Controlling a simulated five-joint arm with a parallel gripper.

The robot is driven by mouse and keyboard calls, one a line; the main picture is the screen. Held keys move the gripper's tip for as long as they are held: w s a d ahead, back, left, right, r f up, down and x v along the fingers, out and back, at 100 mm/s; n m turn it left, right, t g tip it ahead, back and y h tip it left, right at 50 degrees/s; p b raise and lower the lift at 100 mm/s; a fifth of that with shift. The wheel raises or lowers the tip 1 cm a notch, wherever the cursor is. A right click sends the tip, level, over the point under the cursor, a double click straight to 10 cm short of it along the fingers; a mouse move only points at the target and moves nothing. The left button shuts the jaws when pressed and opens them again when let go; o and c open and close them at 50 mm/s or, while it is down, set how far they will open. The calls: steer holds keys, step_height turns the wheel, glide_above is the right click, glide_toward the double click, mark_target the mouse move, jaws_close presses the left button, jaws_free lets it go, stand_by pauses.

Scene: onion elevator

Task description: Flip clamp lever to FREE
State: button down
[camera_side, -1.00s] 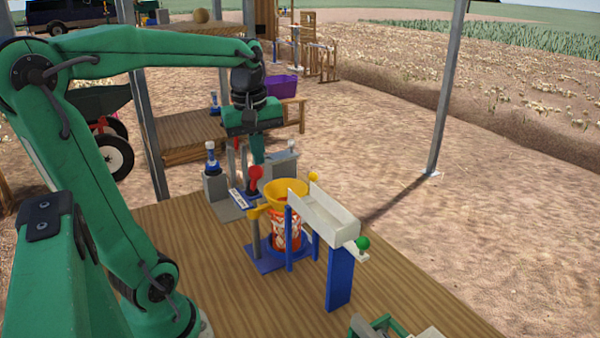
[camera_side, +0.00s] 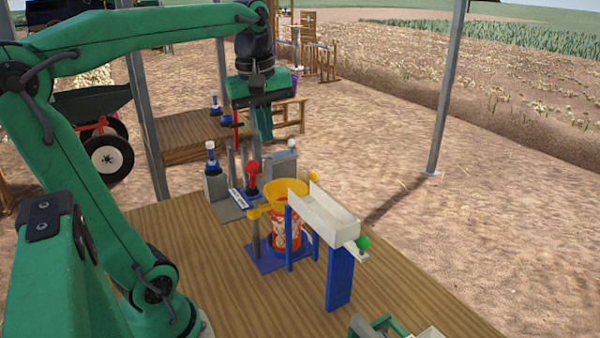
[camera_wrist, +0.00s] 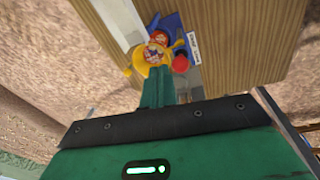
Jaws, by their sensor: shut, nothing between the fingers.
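The lever with a red ball knob (camera_side: 253,167) stands nearly upright on a grey base beside a white label (camera_side: 237,198), whose writing is too small to read. I take this lever to be the clamp lever. In the wrist view its red knob (camera_wrist: 180,64) shows just right of my fingertips, near the label (camera_wrist: 194,48). My gripper (camera_side: 264,138) is shut and empty, above the lever and apart from it in the side view. In the wrist view my closed green fingers (camera_wrist: 157,72) point toward the yellow funnel (camera_wrist: 152,55) and the knob.
A yellow funnel (camera_side: 287,191) sits over a red patterned container (camera_side: 286,230) on a blue stand. A white chute (camera_side: 325,213) on a blue post stands to its right. Blue-and-white knobbed posts (camera_side: 211,158) and a grey block (camera_side: 280,168) flank the lever. The front tabletop has clear room.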

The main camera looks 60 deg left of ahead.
steer(key=shift+d+r, duration=0.7)
steer(key=shift+d, duration=0.35)
steer(key=shift+s+f, duration=0.1)
steer(key=s+d+f+m+t, duration=0.4)
steer(key=d+f+m, duration=0.3)
steer(key=f+m, duration=0.4)
steer(key=shift+s+d+f+m, duration=0.25)
steer(key=shift+s+f+m, duration=0.1)
steer(key=shift+m, duration=2.05)
steer(key=c, duration=2.1)
jaws_free()
